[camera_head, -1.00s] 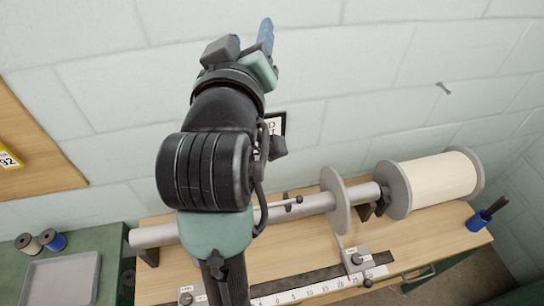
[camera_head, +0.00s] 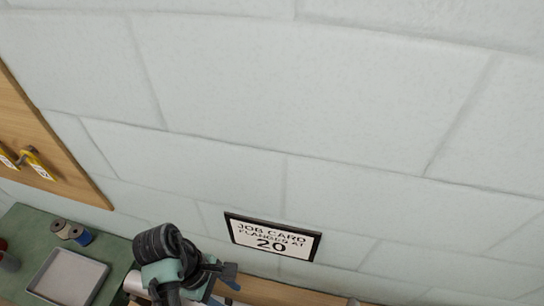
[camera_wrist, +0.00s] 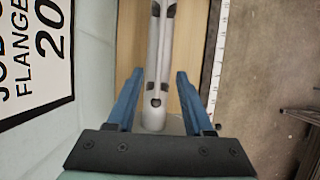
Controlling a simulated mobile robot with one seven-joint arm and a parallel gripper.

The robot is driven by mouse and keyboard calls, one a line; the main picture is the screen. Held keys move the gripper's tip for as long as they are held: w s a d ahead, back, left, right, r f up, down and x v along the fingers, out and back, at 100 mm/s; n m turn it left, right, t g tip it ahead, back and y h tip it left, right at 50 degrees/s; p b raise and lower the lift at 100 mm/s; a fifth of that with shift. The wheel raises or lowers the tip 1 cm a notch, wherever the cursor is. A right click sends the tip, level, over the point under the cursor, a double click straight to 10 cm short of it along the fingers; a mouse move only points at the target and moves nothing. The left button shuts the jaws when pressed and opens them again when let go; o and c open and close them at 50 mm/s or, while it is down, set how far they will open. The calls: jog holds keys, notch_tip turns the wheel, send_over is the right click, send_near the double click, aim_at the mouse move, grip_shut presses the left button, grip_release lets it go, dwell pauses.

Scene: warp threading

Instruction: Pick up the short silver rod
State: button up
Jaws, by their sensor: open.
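In the wrist view a silver bar (camera_wrist: 153,118) runs lengthwise between the fingers and above the wooden bench. It has dark fittings at its far part and a dark round mark near its close end. I cannot tell whether it is the short silver rod or part of the larger silver tube. My gripper (camera_wrist: 159,76) is open, with one blue finger on each side of the bar and no visible grip on it. In the head view my gripper (camera_head: 228,277) is small, at the bottom. The bench there is mostly out of frame.
A framed job card (camera_head: 272,238) reading "FLANGES AT 20" hangs on the wall close behind the arm. A green side table (camera_head: 30,232) holds a grey tray (camera_head: 68,277) and spools (camera_head: 80,236). A white scale (camera_wrist: 215,60) runs along the bench's edge, with floor beyond.

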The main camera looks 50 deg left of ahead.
jog(key=b+x, duration=0.1)
jog(key=x, duration=0.1)
jog(key=b+x, duration=0.1)
jog(key=x, duration=0.3)
jog(key=shift+s+d+f+b, duration=0.15)
jog(key=shift+s+f+b, duration=0.05)
jog(key=shift+f+b, duration=0.25)
jog(key=shift+p+x, duration=0.85)
jog(key=shift+x, duration=1.95)
jog(key=shift+w, duration=0.1)
grip_shut()
